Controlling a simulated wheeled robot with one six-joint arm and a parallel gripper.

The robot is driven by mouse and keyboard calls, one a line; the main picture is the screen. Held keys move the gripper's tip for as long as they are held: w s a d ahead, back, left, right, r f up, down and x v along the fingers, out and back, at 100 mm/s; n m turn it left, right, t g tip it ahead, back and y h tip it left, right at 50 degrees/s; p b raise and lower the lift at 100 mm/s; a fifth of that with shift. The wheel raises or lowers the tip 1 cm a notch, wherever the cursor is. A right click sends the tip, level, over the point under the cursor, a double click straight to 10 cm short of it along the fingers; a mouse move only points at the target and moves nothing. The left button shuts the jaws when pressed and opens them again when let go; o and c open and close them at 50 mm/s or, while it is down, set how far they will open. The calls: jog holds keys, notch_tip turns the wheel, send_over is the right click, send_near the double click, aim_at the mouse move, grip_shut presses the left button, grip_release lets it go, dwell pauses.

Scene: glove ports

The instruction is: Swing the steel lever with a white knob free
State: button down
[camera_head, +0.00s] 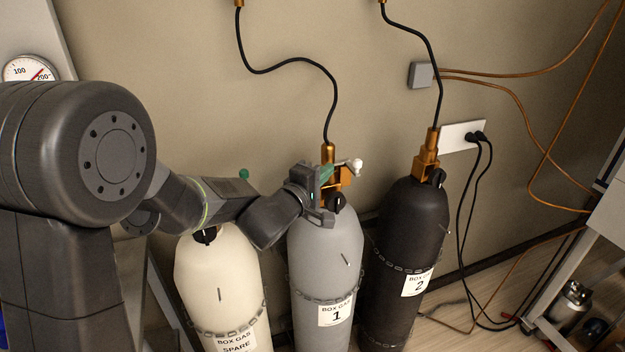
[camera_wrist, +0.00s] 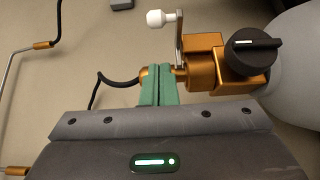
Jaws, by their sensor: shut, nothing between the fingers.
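The steel lever (camera_wrist: 180,42) with a white knob (camera_wrist: 160,18) stands up from the brass valve block (camera_wrist: 204,78) in the wrist view, its knob end bent to the left. The white knob (camera_head: 356,165) also shows in the head view, right of the brass fitting on the grey cylinder (camera_head: 325,250) labelled BOX GAS 1. My gripper (camera_wrist: 159,72) has green fingers shut together with nothing between them. The fingertips are just left of the lever's lower end and below the knob. I cannot tell whether they touch the lever. My gripper (camera_head: 325,174) partly hides the valve in the head view.
A black dial knob (camera_wrist: 252,52) sits right of the lever. A cream SPARE cylinder (camera_head: 215,275) stands left and a black cylinder (camera_head: 410,225) marked 2 stands right. A black hose (camera_head: 330,95) rises behind the valve. A green knob (camera_head: 244,174) shows behind my arm.

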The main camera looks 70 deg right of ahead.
aim_at(347, 163)
jog(key=shift+s+d+p, duration=0.15)
jog(key=shift+s+d, duration=0.45)
jog(key=shift+s, duration=0.3)
jog(key=shift+s+d+p, duration=0.15)
jog(key=shift+s+d, duration=0.45)
jog(key=shift+s, duration=0.3)
jog(key=shift+s+f+b, duration=0.1)
jog(key=shift+b, duration=0.2)
